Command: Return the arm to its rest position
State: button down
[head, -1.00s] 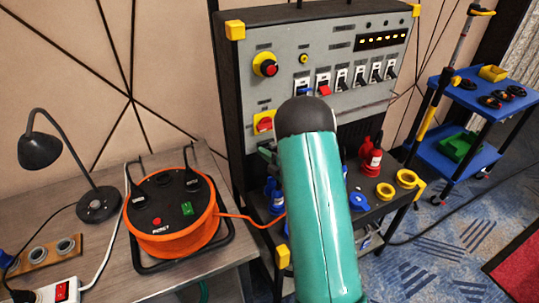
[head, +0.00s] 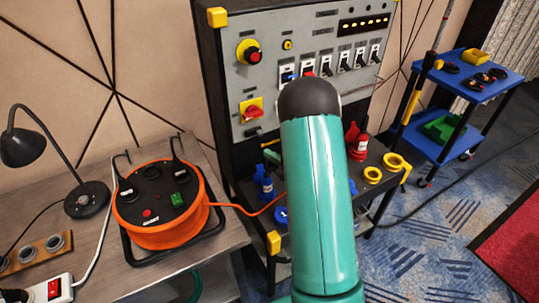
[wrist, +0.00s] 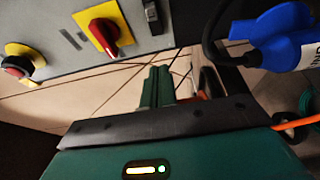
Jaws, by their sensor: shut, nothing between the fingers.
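My arm (head: 318,200), teal with a black rounded joint, rises up the middle of the head view in front of the grey control panel (head: 290,75). It hides most of my gripper there. In the wrist view my gripper (wrist: 157,86) shows two green fingers close together with nothing between them. They are near the panel's red rotary switch on a yellow plate (wrist: 104,35) and a blue plug (wrist: 275,33), apparently apart from both.
An orange cable reel (head: 160,235) and a black lamp (head: 25,150) stand on the left table. Red plugs (head: 357,140) and yellow rings (head: 372,174) sit on the panel's shelf. A blue cart (head: 455,75) stands right.

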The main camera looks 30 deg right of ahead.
jog(key=a+r+m+g+h, duration=0.2)
jog(key=r+m+h, duration=0.3)
jog(key=r, duration=0.4)
jog(key=a+r+m+g+h, duration=0.2)
jog(key=r+m+h, duration=0.1)
jog(key=r+m, duration=0.45)
jog(key=s+a+r+m+g, duration=0.1)
jog(key=s+a+m+g, duration=0.1)
jog(key=s+a, duration=0.3)
jog(key=s+a+r+m+g+y, duration=0.1)
jog(key=s+a+r+m+g, duration=0.1)
jog(key=s, duration=1)
jog(key=s+a+r+m+g+y, duration=0.1)
jog(key=s+a+r+m+g, duration=0.1)
jog(key=s+a+m, duration=0.3)
jog(key=s+a+g, duration=0.1)
jog(key=s+a, duration=0.2)
jog(key=s, duration=0.1)
jog(key=shift+s+a+r, duration=0.15)
jog(key=shift+a, duration=0.05)
